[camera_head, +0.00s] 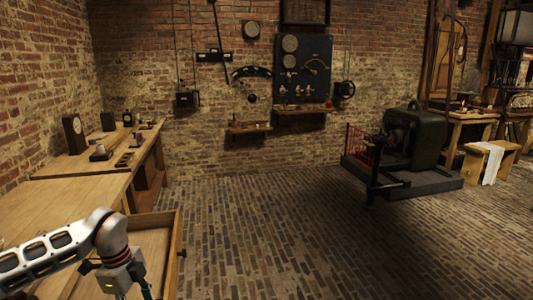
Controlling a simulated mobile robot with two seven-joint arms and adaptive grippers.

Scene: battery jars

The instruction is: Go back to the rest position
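My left arm reaches in from the lower left over the wooden bench. The body of my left gripper (122,275) shows at the bottom edge, in front of the pulled-out drawer. Its fingers are cut off or too small to make out, so I cannot tell whether it is open or shut. My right arm and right gripper are out of view. No battery jars can be made out.
The drawer (156,220) stands out from the bench (55,205), its knob (183,253) facing right. Small instruments stand on the far bench (80,161). A dark machine (415,140) on a low base (425,183) stands at right. The brick floor (265,240) between is clear.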

